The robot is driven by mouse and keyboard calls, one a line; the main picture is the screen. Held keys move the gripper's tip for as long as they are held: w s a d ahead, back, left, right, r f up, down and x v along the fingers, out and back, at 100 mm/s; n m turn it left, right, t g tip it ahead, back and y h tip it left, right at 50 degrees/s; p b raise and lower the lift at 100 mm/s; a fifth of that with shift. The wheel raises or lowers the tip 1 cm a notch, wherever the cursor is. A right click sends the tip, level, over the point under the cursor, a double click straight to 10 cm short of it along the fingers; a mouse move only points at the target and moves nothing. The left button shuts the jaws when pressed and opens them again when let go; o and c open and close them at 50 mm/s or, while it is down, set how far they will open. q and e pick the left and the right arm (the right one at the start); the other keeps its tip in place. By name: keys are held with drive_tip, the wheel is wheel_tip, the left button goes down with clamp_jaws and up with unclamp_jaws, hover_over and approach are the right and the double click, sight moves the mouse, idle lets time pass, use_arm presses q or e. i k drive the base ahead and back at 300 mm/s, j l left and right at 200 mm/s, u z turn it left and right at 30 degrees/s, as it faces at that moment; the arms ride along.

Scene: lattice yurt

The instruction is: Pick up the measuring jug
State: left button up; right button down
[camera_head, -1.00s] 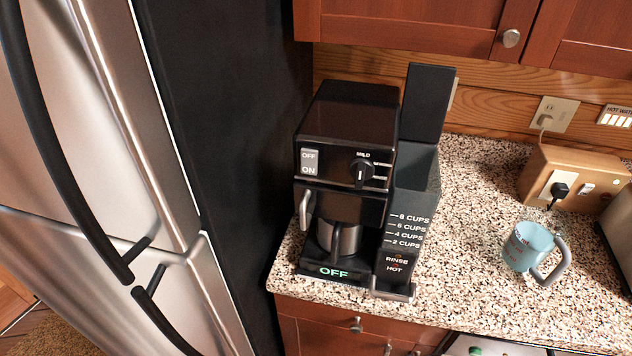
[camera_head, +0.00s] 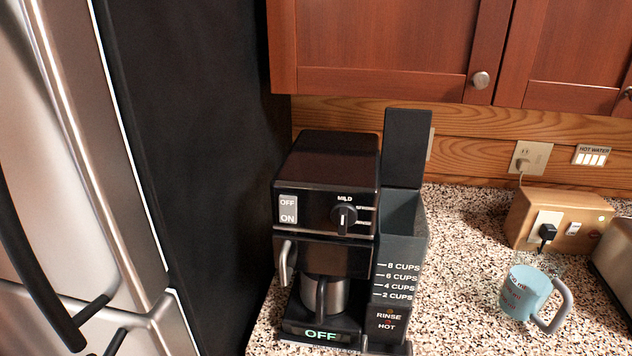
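The measuring jug (camera_head: 524,293) is a light blue cup with red markings and a grey handle. It stands on the speckled counter at the right of the head view, its handle toward the lower right. Nothing is touching it that I can see. Neither of my grippers shows in the view.
A black coffee maker (camera_head: 326,220) stands left of the jug, its reservoir lid raised. A tan outlet box (camera_head: 565,222) with a black plug is behind the jug. A toaster-like metal item (camera_head: 617,255) is at the right edge. A steel fridge (camera_head: 60,150) stands left. Wooden cabinets (camera_head: 385,45) hang above.

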sight(536, 269)
drive_tip(key=z, duration=1.45)
